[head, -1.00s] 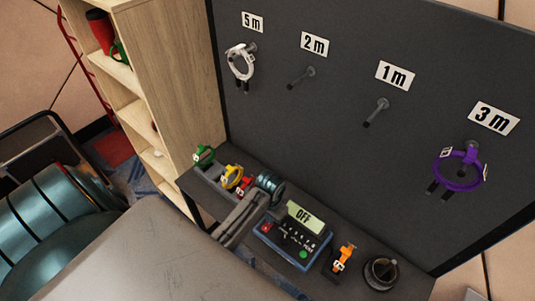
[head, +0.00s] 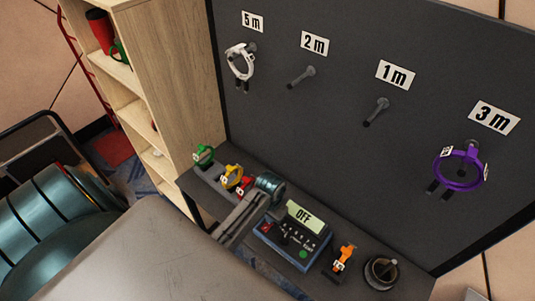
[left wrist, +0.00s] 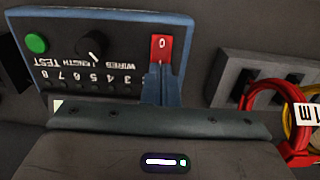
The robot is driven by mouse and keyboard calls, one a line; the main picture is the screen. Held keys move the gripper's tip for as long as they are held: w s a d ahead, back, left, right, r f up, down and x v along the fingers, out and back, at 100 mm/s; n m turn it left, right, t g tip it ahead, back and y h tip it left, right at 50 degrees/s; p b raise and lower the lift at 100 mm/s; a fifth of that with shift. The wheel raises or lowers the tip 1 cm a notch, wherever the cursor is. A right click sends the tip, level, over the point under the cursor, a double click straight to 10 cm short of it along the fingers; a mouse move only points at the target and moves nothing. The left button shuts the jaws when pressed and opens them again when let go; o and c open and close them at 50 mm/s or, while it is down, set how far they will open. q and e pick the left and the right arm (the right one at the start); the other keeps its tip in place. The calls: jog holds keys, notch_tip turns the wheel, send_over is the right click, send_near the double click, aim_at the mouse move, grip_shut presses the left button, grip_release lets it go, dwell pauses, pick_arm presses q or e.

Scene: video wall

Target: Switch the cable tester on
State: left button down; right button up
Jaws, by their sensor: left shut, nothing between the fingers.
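The cable tester (head: 290,242) is a blue-edged box with a dark panel on the shelf below the wall board. Its display (head: 305,218) reads OFF. Its red switch (head: 267,227), marked 0, shows in the left wrist view (left wrist: 161,48), beside the knob (left wrist: 91,45) and the green button (left wrist: 36,43). My left gripper (head: 272,216) is over the tester's switch side, shut and empty. In the left wrist view its fingertips (left wrist: 162,85) lie right by the red switch and overlap its lower edge. I cannot tell whether they touch. My right gripper is not in view.
Green (head: 204,155), yellow (head: 232,176) and red cable coils (left wrist: 262,100) stand left of the tester. An orange coil (head: 344,257) and a dark round holder (head: 381,272) are to its right. White (head: 240,62) and purple coils (head: 459,171) hang on the board behind.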

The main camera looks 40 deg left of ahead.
pick_arm(q)
jog(key=shift+f, duration=0.75)
jog(key=shift+r+p, duration=0.65)
jog(key=shift+r, duration=2.9)
